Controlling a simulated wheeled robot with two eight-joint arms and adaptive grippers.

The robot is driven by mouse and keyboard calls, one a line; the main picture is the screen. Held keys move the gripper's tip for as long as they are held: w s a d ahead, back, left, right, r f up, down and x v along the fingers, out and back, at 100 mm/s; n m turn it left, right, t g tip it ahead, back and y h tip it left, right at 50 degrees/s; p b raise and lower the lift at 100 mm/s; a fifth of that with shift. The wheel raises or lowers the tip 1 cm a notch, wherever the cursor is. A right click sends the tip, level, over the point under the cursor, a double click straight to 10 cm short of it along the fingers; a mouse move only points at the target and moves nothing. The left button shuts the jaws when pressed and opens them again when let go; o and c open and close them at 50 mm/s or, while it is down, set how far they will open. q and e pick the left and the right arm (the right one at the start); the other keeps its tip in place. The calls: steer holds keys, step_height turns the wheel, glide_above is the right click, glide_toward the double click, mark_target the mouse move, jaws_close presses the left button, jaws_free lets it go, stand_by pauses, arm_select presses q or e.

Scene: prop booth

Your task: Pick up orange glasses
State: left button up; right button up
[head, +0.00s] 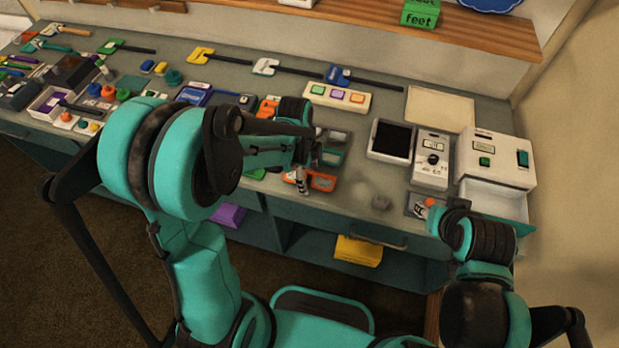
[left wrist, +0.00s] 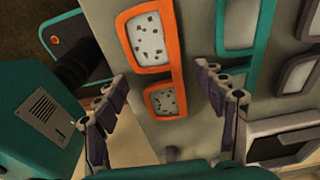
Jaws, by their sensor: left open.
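The orange glasses (head: 322,182) lie near the front edge of the counter in the head view, partly hidden by my left gripper (head: 308,168). In the left wrist view the orange glasses (left wrist: 178,55) show two pale, dark-speckled lenses. My left gripper (left wrist: 174,92) is open there, with one finger on each side of the nearer lens, and nothing is held. Teal glasses (left wrist: 247,72) lie just right of the orange ones, close to the right finger. My right gripper (head: 447,210) is low at the counter's front right; its fingers are not clear.
Grey glasses (left wrist: 296,77) lie beyond the teal pair. A panel with three coloured buttons (head: 337,97) is behind the glasses. A black-topped tray (head: 390,141) and white devices (head: 432,158) stand to the right. Tools and small parts crowd the counter's left side.

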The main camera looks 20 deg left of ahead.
arm_select(q)
steer(key=c, duration=1.2)
